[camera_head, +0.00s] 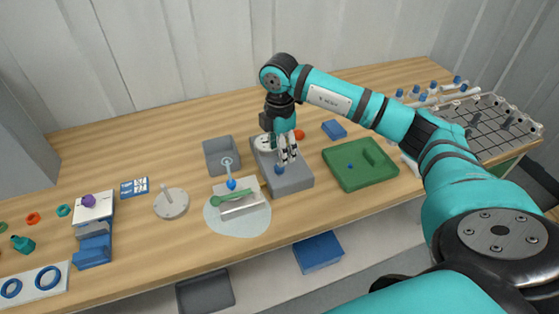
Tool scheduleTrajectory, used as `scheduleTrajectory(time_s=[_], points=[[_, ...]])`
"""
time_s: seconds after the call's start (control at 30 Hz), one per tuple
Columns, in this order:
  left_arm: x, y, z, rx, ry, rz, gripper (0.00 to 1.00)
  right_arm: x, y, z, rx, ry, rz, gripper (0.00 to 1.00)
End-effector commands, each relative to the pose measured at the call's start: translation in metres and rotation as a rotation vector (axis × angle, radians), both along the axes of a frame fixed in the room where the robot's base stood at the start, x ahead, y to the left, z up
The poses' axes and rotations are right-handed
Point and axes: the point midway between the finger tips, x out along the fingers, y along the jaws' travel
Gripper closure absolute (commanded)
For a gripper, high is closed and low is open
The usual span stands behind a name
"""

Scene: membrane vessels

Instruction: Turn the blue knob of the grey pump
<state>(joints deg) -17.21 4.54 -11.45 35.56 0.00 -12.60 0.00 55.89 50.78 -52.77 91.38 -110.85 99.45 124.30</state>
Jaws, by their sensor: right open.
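The grey pump (295,182) stands on the wooden table near the middle. Its small blue knob (280,170) is on the front part of its top. My right gripper (289,157) is over the pump, fingers pointing down, just behind and above the knob. It looks open and empty. The gripper and wrist hide part of the pump's back. I cannot tell whether a fingertip touches the pump. My left gripper is not in view.
A green tray (378,184) is right of the pump. A wire rack (490,140) fills the right end. Bare table lies behind.

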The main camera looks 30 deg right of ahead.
Motion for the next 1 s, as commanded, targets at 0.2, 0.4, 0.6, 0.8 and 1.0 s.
scheduleTrajectory(time_s=[0.2,0.4,0.6,0.8,1.0], points=[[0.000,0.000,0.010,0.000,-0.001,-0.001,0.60,0.000,0.000,-0.039,0.000,0.003,0.001,0.49],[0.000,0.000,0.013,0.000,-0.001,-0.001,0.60,0.000,0.001,-0.057,0.001,0.000,0.001,0.49],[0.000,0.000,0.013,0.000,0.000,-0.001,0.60,0.000,0.000,-0.060,0.000,0.000,0.002,0.49],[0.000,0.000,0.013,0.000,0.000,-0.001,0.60,0.000,0.000,-0.060,0.001,0.000,0.002,0.59],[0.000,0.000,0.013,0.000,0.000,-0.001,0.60,0.000,0.000,-0.060,0.001,0.000,0.002,0.85]])
